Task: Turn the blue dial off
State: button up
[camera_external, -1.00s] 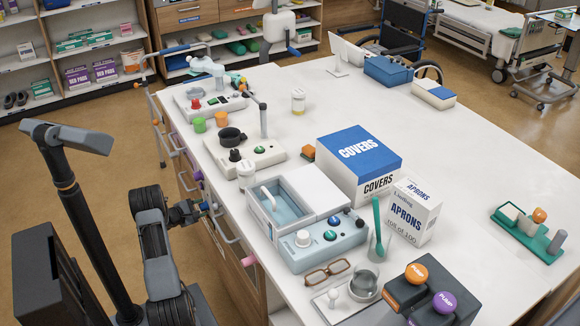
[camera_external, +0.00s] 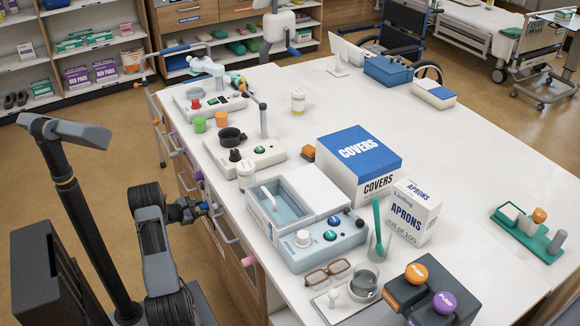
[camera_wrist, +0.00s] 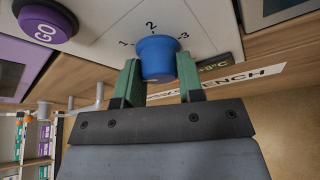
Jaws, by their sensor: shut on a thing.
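The blue dial (camera_wrist: 158,57) sits on a white panel in the wrist view, under printed marks 1, 2 and 3. My gripper (camera_wrist: 160,80) has its two green fingers on either side of the dial and is shut on it. No pointer on the dial is clear, so I cannot tell its setting. No off mark shows. In the external view my gripper (camera_external: 213,209) is at the near side of the counter, small and partly merged with the drawer fronts; the dial is too small to make out there.
In the external view a pink knob (camera_external: 249,261) and drawer handles stick out along the counter front near my arm.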

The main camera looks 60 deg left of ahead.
jog(key=shift+n+h+p, duration=1.1)
jog(key=shift+n+h, duration=0.9)
jog(key=shift+n, duration=0.8)
jog(key=o, duration=0.9)
jog(key=shift+s, duration=0.1)
jog(key=p+v, duration=0.1)
jog(key=v, duration=1.2)
jog(key=shift+s+a+r, duration=0.1)
jog(key=shift+s+r, duration=0.15)
